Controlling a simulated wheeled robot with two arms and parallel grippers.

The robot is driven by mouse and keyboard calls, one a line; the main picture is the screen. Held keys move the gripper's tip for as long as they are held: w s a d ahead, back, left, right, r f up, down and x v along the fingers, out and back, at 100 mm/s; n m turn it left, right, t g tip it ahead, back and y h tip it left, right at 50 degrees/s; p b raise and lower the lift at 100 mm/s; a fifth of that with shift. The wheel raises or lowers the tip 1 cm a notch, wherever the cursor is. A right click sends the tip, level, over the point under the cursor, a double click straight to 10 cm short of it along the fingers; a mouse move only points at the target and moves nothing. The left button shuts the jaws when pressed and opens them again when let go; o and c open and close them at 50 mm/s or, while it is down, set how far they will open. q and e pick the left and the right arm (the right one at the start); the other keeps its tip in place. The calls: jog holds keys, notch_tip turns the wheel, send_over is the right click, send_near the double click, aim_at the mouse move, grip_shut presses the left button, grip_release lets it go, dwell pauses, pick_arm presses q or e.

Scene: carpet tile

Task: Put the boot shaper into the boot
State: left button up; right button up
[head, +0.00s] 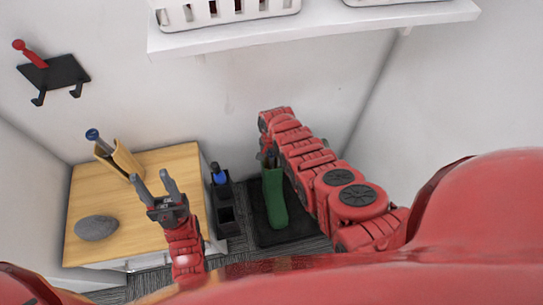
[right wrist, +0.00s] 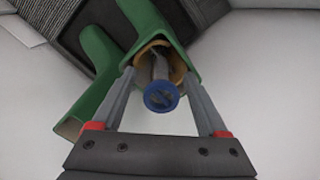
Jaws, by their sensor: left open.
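A green boot (head: 275,200) stands on the dark mat (head: 262,228). In the right wrist view its open top (right wrist: 181,70) faces me. A boot shaper with a round blue end (right wrist: 160,96) has its grey shaft inside that opening; the blue end stays outside. My right gripper (right wrist: 159,80) is open, its fingers on either side of the boot top and blue end, with gaps beside the blue end. In the head view, my right arm hides part of this. My left gripper (head: 155,183) is open and empty above the wooden cabinet's right part.
A tan holder (head: 122,160) with a blue-topped item (head: 93,135) and a grey stone (head: 96,228) are on the wooden cabinet (head: 168,160). A black stand (head: 227,215) with a blue-topped item is beside it. Another green boot (right wrist: 92,95) shows. A shelf (head: 320,33) hangs above.

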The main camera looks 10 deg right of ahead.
notch_tip(320, 180, up, 3)
jog(key=shift+r+p, duration=0.2)
jog(key=shift+p, duration=0.8)
notch_tip(320, 180, up, 14)
